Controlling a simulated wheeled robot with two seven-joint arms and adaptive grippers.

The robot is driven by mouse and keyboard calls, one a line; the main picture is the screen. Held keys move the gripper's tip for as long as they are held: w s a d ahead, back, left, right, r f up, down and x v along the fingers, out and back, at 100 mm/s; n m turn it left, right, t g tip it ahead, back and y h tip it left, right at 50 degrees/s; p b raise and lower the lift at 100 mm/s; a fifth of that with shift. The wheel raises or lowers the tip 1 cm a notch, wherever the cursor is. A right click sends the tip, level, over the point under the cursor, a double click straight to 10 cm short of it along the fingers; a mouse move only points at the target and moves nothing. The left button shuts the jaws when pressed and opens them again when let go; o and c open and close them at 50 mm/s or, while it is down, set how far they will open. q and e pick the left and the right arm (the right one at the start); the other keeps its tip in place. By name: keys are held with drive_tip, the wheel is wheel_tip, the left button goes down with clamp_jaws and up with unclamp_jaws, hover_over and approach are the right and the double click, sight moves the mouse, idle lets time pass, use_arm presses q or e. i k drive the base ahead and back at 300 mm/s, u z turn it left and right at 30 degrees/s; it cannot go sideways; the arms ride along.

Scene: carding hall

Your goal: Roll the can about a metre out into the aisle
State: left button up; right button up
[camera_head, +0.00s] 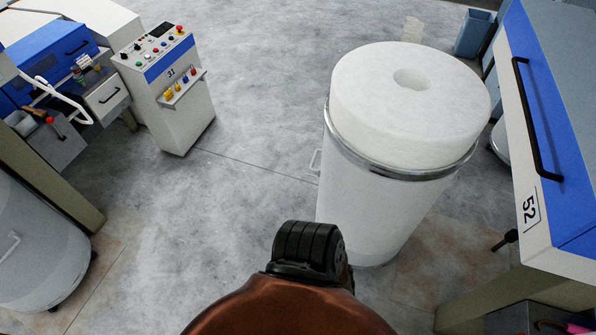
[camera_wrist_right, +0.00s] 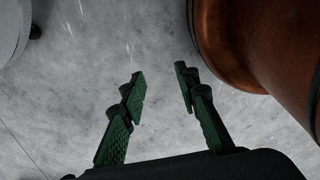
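The can (camera_head: 380,205) is a tall white cylinder standing upright on the floor right of centre in the head view. A metal rim rings its upper part, and a thick white coil of fibre (camera_head: 375,105) with a central hole stands above the rim. A small handle (camera_head: 315,163) is on its left side. My right gripper (camera_wrist_right: 160,78) shows only in the right wrist view, open, with green pads apart and only floor between them. A pale rounded thing (camera_wrist_right: 10,30) is at that view's upper left; I cannot tell if it is this can. My left gripper is not in view.
Machine 52 (camera_head: 530,130) stands close on the can's right. A console marked 31 (camera_head: 180,110) stands at the upper left. Another can (camera_head: 40,245) with casters is at the left edge. The grey floor (camera_head: 250,120) between is clear. A blue bin (camera_head: 473,33) stands behind.

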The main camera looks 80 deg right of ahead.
sight(402, 118)
drive_tip(key=i, duration=0.35)
drive_tip(key=z, duration=1.7)
